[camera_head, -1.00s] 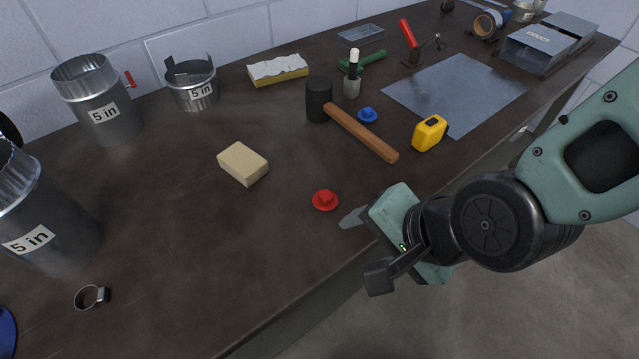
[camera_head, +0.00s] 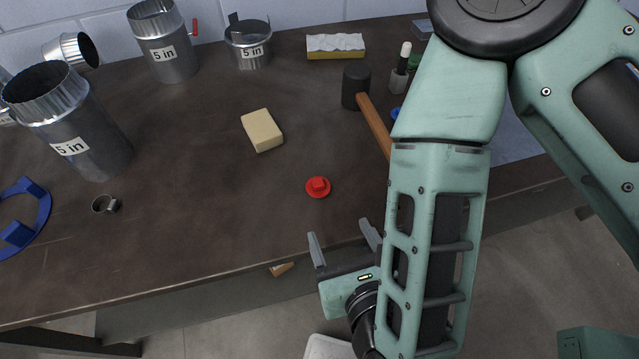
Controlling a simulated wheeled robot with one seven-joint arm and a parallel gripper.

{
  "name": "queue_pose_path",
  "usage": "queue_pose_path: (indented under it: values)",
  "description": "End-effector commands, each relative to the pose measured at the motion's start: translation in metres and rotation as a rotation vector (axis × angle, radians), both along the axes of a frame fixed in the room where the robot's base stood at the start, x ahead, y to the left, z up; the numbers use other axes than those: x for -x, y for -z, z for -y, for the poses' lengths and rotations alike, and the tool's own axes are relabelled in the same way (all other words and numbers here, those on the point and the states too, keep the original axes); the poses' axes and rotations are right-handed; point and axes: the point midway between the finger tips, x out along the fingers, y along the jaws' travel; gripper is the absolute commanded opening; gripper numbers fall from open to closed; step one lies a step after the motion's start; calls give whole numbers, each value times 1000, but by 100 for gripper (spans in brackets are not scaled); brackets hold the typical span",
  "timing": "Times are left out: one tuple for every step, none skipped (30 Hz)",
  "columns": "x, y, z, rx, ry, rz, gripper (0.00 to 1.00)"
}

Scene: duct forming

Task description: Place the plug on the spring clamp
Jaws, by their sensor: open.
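A small red plug (camera_head: 318,187) with a round flange lies on the dark bench. A blue piece (camera_head: 396,113), similar in the earlier view, is mostly hidden behind my arm. My gripper (camera_head: 343,243) is open and empty at the bench's front edge, below the red plug in the picture and apart from it. Its two grey fingers point toward the bench. A small green part (camera_head: 413,62) at the back, perhaps the spring clamp, is mostly covered by my arm. I cannot tell for sure which thing is the spring clamp.
A wooden piece (camera_head: 282,269) shows at the front edge. The bench between block and ring clamp is clear.

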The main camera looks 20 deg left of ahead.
Motion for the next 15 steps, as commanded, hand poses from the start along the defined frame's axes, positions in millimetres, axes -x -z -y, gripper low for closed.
queue_pose_path:
  values:
    - [-2,5,-1,-4,5,-2,65]
    - [-4,7,-1,-3,6,-2,65]
    - [-6,10,-3,-2,8,-4,65]
    - [-8,12,-4,-2,8,-4,65]
    - [-10,13,-5,-2,8,-4,65]
    - [-14,15,-7,-3,8,-3,65]
    - [-16,15,-8,-4,8,-4,65]
    - [-18,16,-9,-4,8,-2,65]
    - [-21,17,-10,-5,8,0,65]
    - [-22,18,-12,-5,6,-2,65]
    - [-24,20,-13,-4,6,-3,65]
    - [-26,21,-15,-3,6,-4,65]
    - [-28,22,-16,-2,7,-4,65]
    - [-30,23,-18,-2,6,-4,65]
    - [-33,24,-19,-3,6,-3,65]
